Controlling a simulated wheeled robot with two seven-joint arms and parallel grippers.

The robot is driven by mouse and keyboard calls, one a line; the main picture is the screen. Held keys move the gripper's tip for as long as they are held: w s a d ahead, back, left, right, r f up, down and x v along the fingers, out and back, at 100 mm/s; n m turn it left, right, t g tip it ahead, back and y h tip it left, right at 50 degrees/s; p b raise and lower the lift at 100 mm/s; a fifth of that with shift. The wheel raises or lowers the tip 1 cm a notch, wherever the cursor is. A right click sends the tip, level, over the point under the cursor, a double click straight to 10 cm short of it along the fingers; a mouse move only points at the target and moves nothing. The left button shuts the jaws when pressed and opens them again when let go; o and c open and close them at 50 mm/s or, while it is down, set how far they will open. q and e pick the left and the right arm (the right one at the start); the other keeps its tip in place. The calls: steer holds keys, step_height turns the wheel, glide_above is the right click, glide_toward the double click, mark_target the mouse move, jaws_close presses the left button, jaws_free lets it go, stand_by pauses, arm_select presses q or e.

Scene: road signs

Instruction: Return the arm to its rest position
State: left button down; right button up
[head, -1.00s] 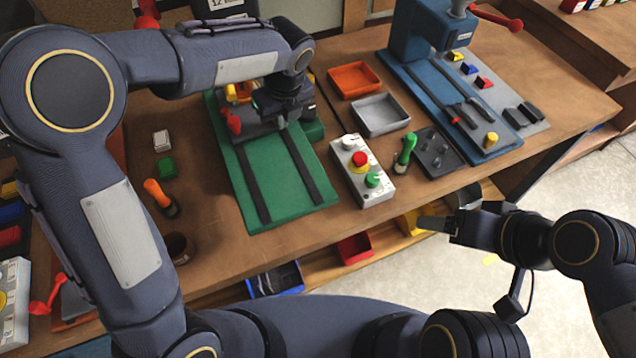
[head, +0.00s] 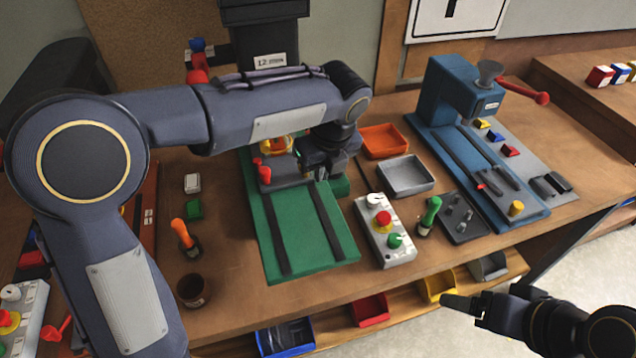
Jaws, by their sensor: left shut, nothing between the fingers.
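My left arm reaches in from the left across the workbench. Its gripper (head: 322,172) points down over the back part of the green base plate (head: 268,240), beside the red and yellow parts of the green machine. It is shut with nothing in it. Its fingertips are small and partly lost against the machine, so I cannot tell whether they touch anything. My right gripper (head: 462,303) is at the lower right, in front of the bench edge and apart from the things on it. Its jaw opening is unclear from this angle.
A control box (head: 385,232) with a red button stands right of the green plate. An orange tray (head: 382,141), a grey tray (head: 405,176) and a blue press (head: 450,95) stand further right.

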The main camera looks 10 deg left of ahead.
arm_select(q)
steer(key=a+v, duration=0.1)
steer(key=v, duration=0.3)
steer(key=s+a+n+h, duration=0.3)
steer(key=s+a+n, duration=0.8)
steer(key=a+n, duration=0.25)
steer(key=s+f+n+t+h, duration=0.2)
steer(key=s+f+n, duration=0.4)
steer(key=s+n, duration=0.6)
steer(key=shift+a+n+t, duration=0.5)
steer(key=shift+n+t, duration=0.1)
steer(key=shift+n, duration=2.15)
steer(key=shift+f, duration=0.1)
